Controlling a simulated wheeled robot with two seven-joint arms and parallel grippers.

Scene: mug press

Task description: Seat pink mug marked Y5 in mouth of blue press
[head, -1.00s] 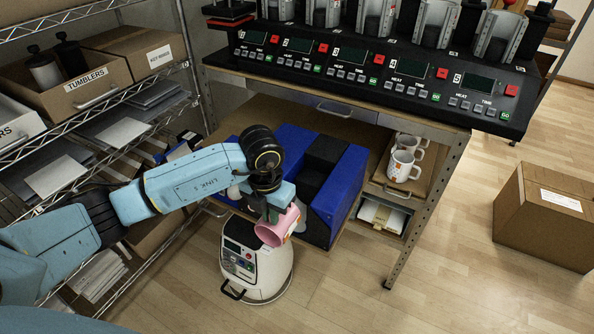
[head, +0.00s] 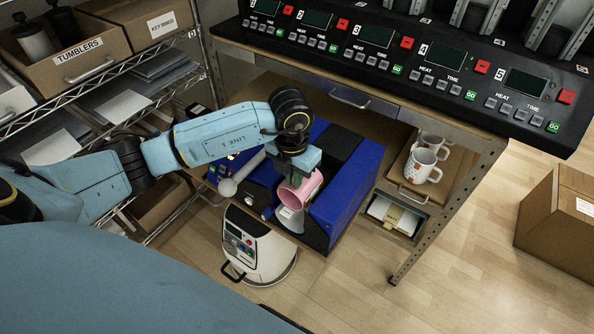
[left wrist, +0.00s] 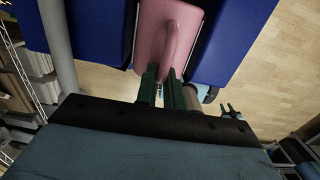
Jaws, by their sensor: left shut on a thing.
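The pink mug (head: 305,188) is held tilted, its opening turned to lower left in the head view. I cannot read a Y5 mark on it. My left gripper (left wrist: 162,90) is shut on the mug's handle; the mug also shows in the left wrist view (left wrist: 153,35). The blue press (head: 352,195) sits on the shelf under the bench. In the left wrist view the mug hangs between the press's two blue sides (left wrist: 98,28). The gripper and mug hide part of the press's mouth, and I cannot tell whether the mug touches it.
A bench with a row of numbered control panels (head: 440,55) is above. White mugs (head: 421,165) stand on a shelf right of the press. A white machine (head: 262,250) stands on the floor below. A wire rack is at left, a cardboard box (head: 560,215) at right.

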